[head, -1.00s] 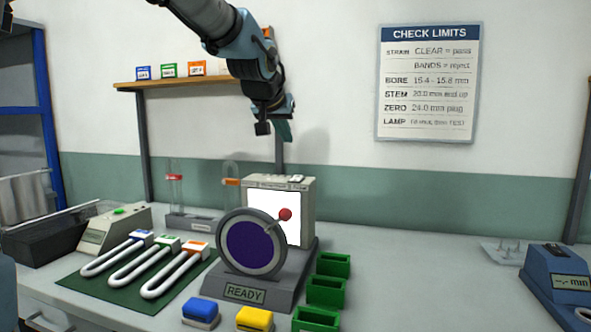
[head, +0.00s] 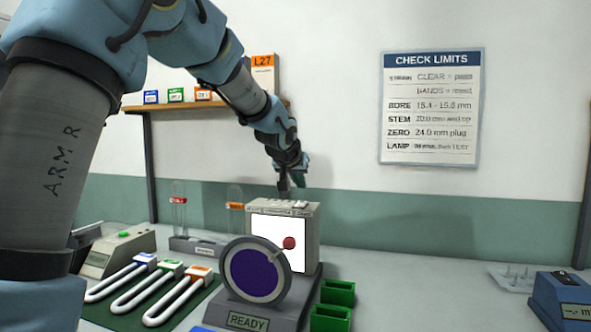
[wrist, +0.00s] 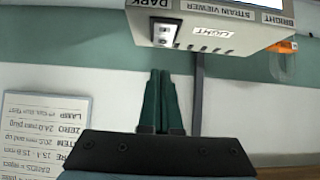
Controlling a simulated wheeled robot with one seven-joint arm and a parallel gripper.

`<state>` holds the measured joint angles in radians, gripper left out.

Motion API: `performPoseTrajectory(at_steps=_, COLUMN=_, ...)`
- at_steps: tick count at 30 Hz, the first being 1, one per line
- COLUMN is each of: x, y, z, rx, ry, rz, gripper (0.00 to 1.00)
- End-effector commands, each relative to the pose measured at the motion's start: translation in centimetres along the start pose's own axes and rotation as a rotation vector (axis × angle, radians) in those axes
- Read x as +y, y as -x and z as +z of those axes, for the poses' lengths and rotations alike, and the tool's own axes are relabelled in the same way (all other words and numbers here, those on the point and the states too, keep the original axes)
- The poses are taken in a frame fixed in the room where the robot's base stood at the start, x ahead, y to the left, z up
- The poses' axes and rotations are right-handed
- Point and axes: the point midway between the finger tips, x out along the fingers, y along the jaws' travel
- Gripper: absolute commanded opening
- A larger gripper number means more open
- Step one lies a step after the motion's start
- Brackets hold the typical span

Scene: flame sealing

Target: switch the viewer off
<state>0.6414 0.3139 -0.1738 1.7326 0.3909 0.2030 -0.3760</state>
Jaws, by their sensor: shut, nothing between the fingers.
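The strain viewer (head: 310,227) stands on the bench with its screen (head: 262,228) lit white. A dark round disc (head: 254,272) with a red-knobbed lever (head: 289,242) is in front of it, above a READY plate. My gripper (head: 284,192) is over the viewer's top. Its green fingers (wrist: 160,74) are shut together and empty, pointing at the switch.
Glass U-tubes (head: 152,284) lie on a green mat at the left. Green bins (head: 337,292) stand right of the viewer. A tube stand (head: 195,243) is behind left. A blue gauge (head: 562,300) is at the far right. The bench between is mostly clear.

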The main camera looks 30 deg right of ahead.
Motion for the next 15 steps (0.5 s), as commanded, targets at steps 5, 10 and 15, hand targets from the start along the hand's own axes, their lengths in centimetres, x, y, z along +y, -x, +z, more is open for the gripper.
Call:
performPoseTrajectory(at_steps=5, x=0.1, y=-1.6, z=2.0, rx=-0.004, ry=-0.002, rz=0.000, gripper=0.00)
performPoseTrajectory(at_steps=10, x=0.0, y=-2.3, z=2.6, rx=-0.003, ry=0.000, rz=0.000, gripper=0.00)
performPoseTrajectory(at_steps=15, x=0.0, y=-2.4, z=2.7, rx=-0.002, ry=0.000, rz=-0.001, gripper=0.00)
